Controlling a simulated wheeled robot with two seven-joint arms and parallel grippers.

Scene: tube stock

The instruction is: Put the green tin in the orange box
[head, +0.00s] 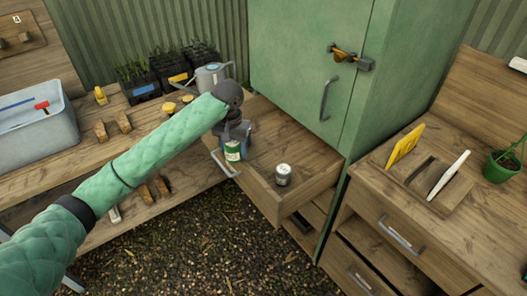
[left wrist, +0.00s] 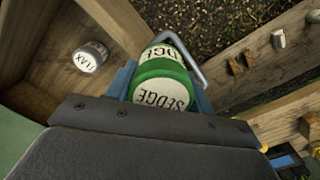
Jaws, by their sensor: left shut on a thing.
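The green tin (head: 233,152) has a white label and a green lid; in the left wrist view (left wrist: 163,88) the word "SEDGE" shows on it. My left gripper (head: 235,142) comes down from above and is shut on this tin, at the open drawer (head: 270,199). In the left wrist view the blue-grey fingers stand on both sides of the tin. Whether the tin touches the drawer floor is hard to tell. I cannot make out an orange box in these views. My right gripper is not in view.
A grey tin labelled "FLAX" (left wrist: 90,56) stands in the drawer, also seen in the head view (head: 283,174). A green cabinet (head: 300,70) rises behind. A watering can (head: 209,78), seedling trays (head: 140,81) and a grey tub (head: 35,118) stand on the left bench.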

